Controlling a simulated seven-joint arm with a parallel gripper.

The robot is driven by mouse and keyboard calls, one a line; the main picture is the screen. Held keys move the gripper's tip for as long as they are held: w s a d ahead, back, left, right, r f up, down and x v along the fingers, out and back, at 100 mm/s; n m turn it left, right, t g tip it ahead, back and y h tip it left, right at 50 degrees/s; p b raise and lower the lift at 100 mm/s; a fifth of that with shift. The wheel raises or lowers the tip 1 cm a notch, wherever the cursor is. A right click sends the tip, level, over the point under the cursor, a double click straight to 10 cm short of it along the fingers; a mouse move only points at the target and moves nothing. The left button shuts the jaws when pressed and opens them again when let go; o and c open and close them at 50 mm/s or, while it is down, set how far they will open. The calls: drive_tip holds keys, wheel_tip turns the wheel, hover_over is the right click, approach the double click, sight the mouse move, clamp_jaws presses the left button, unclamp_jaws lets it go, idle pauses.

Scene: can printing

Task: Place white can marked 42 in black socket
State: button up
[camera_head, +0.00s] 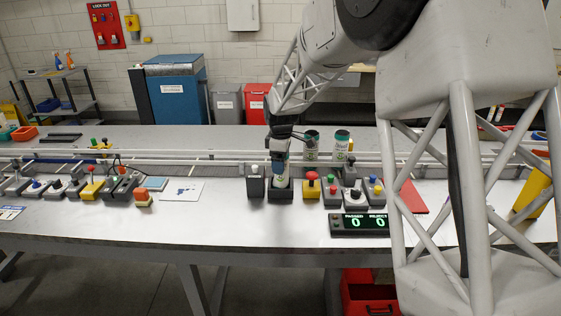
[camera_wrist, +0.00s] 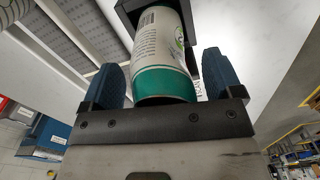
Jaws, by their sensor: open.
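A white can (camera_head: 282,182) with a teal end band stands in the black socket (camera_head: 281,195), under my gripper (camera_head: 280,165). In the wrist view the can (camera_wrist: 160,50) sits between the two blue finger pads of my gripper (camera_wrist: 160,72), with a visible gap on the pads' sides. The black socket (camera_wrist: 128,12) shows around the can's far end. My gripper is open around the can. I cannot read a number 42 on it from these views.
Two more white and green cans (camera_head: 342,143) stand behind on the conveyor side. A grey box with a white knob (camera_head: 255,185) is left of the socket, and a red-button box (camera_head: 312,186) is right. A display (camera_head: 360,223) reading 0 and 0 lies in front.

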wheel_tip(320, 180, up, 12)
drive_tip(key=shift+r, duration=0.1)
idle(0.6)
idle(0.7)
drive_tip(key=shift+s+d+r, duration=0.15)
drive_tip(key=shift+s+d, duration=0.1)
drive_tip(key=shift+s, duration=0.1)
drive_tip(key=s+d+r+m, duration=0.4)
drive_tip(key=s+d, duration=0.3)
drive_tip(key=s, duration=0.4)
drive_tip(key=s+d+f+m+t, duration=0.1)
drive_tip(key=s+d+m, duration=0.3)
drive_tip(key=s, duration=0.8)
drive_tip(key=s+d+f+m, duration=0.2)
drive_tip(key=s+d+m, duration=0.2)
drive_tip(key=s, duration=0.8)
drive_tip(key=s+d+f+m+t, duration=0.1)
drive_tip(key=s+d+m, duration=0.3)
drive_tip(key=s, duration=0.8)
drive_tip(key=shift+s+d+f+t, duration=0.3)
drive_tip(key=shift+s+d+f, duration=0.15)
drive_tip(key=shift+f, duration=0.4)
drive_tip(key=shift+w, duration=0.1)
